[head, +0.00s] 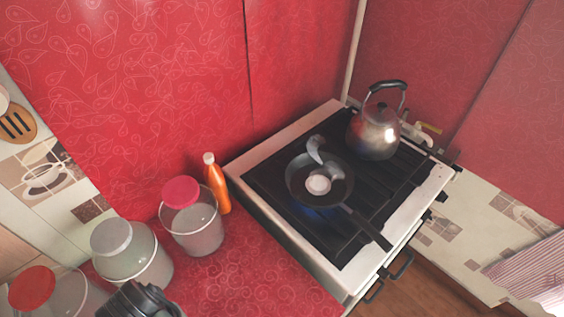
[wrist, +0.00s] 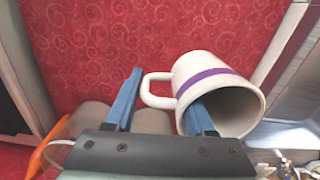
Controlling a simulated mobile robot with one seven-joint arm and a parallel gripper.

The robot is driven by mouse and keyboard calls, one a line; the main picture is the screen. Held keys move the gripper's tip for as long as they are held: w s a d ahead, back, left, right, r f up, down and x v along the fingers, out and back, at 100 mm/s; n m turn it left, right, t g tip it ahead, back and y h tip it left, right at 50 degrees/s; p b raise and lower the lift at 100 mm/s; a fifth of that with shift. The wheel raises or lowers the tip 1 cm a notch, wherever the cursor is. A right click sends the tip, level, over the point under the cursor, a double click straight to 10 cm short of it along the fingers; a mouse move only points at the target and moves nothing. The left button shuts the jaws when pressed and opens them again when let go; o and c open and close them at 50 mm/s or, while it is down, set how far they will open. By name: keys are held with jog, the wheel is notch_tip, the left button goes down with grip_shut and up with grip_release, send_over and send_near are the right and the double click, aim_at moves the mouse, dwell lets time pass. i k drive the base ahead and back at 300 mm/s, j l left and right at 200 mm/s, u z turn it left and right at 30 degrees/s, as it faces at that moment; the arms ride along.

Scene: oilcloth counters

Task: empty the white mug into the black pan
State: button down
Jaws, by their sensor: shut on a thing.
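The white mug (wrist: 205,72) with a purple band shows in the wrist view, tipped on its side with its mouth toward the lower right. Its inside is shaded and I see no contents. My gripper (wrist: 163,90) has its blue fingers at the mug's handle side and is shut on the mug; the exact contact is partly hidden. In the head view the black pan (head: 298,193) sits on the stove, holding a small round white thing and with a pale grey curved shape at its far rim. I cannot make out the mug in the head view.
A steel kettle (head: 374,135) stands behind the pan on the stove (head: 265,190). An orange bottle (head: 217,184) and lidded jars (head: 195,228) stand left of the stove. The pan's handle points to the lower right.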

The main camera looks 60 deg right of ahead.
aim_at(298, 171)
jog(key=k+l+z, duration=0.15)
jog(key=l, duration=0.35)
jog(key=l+z, duration=0.15)
jog(key=l, duration=0.35)
jog(key=k+l+z, duration=0.15)
jog(key=l, duration=0.4)
